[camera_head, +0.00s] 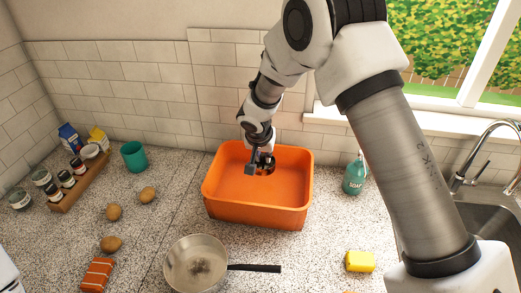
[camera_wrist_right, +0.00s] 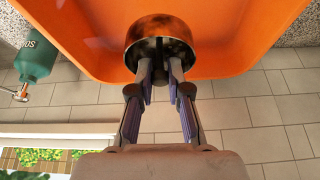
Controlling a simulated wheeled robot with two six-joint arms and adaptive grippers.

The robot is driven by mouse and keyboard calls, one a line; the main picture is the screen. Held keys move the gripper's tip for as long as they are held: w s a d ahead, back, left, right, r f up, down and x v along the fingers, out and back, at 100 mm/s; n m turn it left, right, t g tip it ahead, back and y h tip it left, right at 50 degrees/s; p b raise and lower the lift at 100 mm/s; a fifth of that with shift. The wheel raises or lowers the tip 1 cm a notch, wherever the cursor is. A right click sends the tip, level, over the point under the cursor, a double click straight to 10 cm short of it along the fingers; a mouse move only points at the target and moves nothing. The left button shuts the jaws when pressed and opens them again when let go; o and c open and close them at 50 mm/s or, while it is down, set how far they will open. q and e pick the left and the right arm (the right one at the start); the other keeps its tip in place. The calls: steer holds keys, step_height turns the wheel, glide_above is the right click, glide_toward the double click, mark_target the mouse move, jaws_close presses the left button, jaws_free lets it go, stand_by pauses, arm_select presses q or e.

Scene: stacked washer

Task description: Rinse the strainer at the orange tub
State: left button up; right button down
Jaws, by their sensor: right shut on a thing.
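The orange tub (camera_head: 258,214) stands on the counter against the tiled back wall. My right gripper (camera_head: 262,168) reaches down into it. In the right wrist view its fingers (camera_wrist_right: 160,75) are shut on a small round dark metal vessel, which I take to be the strainer (camera_wrist_right: 160,28). The strainer is inside the tub's opening (camera_wrist_right: 85,35) there; whether it touches the floor I cannot tell. In the head view it is mostly hidden behind the gripper. My left gripper is not in view.
A saucepan (camera_head: 196,265) stands in front of the tub. A soap bottle (camera_head: 354,178) and yellow sponge (camera_head: 360,261) are to the right, with the sink (camera_head: 487,205) beyond. A teal cup (camera_head: 134,155), several potatoes (camera_head: 111,244) and a rack of jars (camera_head: 80,184) are left.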

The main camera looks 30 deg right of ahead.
mark_target(260, 164)
steer(key=b+x, duration=0.1)
steer(key=x, duration=0.2)
steer(key=a+b+x, duration=0.1)
steer(key=x, duration=0.2)
steer(key=shift+w+a+f, duration=0.15)
steer(key=shift+w+f, duration=0.05)
steer(key=shift+s+f+b, duration=0.25)
steer(key=shift+f+b, duration=0.05)
steer(key=shift+b, duration=0.2)
step_height(260, 164, down, 5)
steer(key=b, duration=0.3)
steer(key=shift+w, duration=0.1)
steer(key=shift+f, duration=0.25)
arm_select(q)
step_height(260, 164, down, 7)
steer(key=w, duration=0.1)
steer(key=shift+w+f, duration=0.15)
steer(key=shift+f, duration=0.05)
arm_select(e)
steer(key=shift+s+f, duration=0.1)
steer(key=shift+s, duration=0.1)
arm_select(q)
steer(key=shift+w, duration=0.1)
arm_select(e)
steer(key=shift+w, duration=0.1)
